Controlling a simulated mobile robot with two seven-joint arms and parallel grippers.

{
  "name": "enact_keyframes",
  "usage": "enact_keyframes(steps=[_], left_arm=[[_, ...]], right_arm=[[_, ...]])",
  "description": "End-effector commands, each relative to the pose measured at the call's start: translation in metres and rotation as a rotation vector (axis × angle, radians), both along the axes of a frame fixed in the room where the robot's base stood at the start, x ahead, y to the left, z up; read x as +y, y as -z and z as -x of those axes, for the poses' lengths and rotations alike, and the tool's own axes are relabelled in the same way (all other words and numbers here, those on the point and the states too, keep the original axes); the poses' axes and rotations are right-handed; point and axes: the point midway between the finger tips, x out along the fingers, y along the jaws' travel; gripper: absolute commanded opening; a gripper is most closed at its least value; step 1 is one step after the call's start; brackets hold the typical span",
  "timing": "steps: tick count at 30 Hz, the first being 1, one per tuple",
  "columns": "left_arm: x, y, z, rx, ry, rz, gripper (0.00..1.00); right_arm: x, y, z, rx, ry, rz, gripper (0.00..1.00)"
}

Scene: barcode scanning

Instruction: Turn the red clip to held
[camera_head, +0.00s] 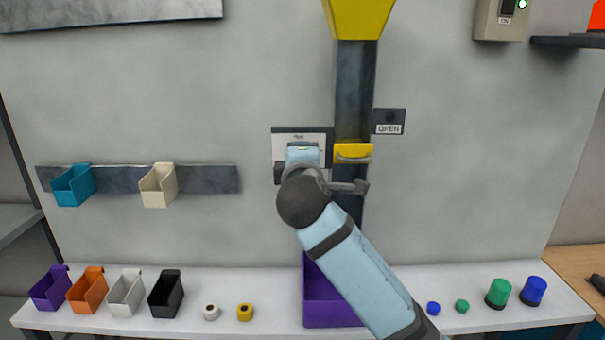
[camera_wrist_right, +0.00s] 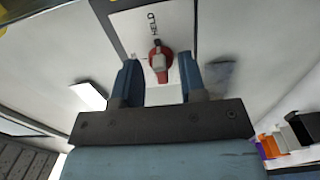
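The red clip (camera_wrist_right: 160,62) shows in the right wrist view on a white plate (camera_wrist_right: 178,22), with the word HELD printed beyond it. A grey knob-like part sits at the clip's middle. My right gripper (camera_wrist_right: 160,70) is open, one finger on each side of the clip, with visible gaps between. In the head view the plate (camera_head: 282,150) is on the wall, left of the dark vertical chute. My right gripper (camera_head: 302,155) is in front of it and hides the clip there. My left gripper is not in view.
Right of the plate is a yellow handled gate (camera_head: 352,153) on the chute (camera_head: 354,95), with an OPEN sign (camera_head: 389,128) beside it. A purple bin (camera_head: 318,305) stands below, partly behind my arm. Coloured bins, rolls and caps line the white table (camera_head: 270,290).

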Motion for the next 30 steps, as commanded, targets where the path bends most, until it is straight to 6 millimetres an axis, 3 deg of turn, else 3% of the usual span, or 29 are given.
enact_keyframes(steps=[15,21,30], left_arm=[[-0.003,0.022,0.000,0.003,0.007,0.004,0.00],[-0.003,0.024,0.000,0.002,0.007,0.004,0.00],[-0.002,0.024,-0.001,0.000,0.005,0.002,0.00]], right_arm=[[0.000,0.002,0.108,0.001,-0.002,-0.003,0.38],[0.000,0.001,0.126,0.001,-0.001,-0.001,0.38],[0.000,0.001,0.129,0.001,-0.001,-0.001,0.38]])
